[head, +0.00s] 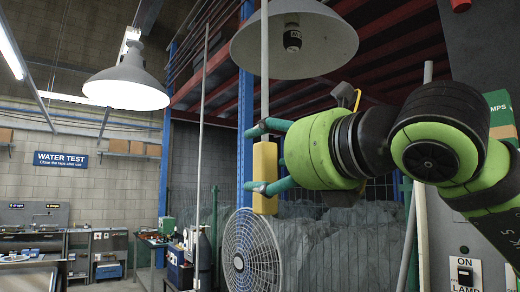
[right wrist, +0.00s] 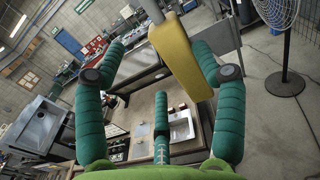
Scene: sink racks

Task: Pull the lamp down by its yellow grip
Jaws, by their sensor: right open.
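The yellow grip (head: 265,165) is an upright block at the lower end of a pale rod (head: 265,60). The rod runs up in front of a grey lamp shade (head: 325,45) with a dark fitting inside. My right gripper (head: 255,158) comes in from the right with teal fingers at the grip's upper and lower parts. In the right wrist view, the yellow grip (right wrist: 180,55) lies between the spread fingers, close to the right-hand one. Whether that finger touches it I cannot tell. The right gripper is open. My left gripper is not in view.
A lit lamp (head: 127,87) hangs at the left. A large fan (head: 252,255) stands below the grip. A thin pale pole (head: 201,150) stands left of it. A panel with an ON LAMP switch (head: 465,272) is at the lower right.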

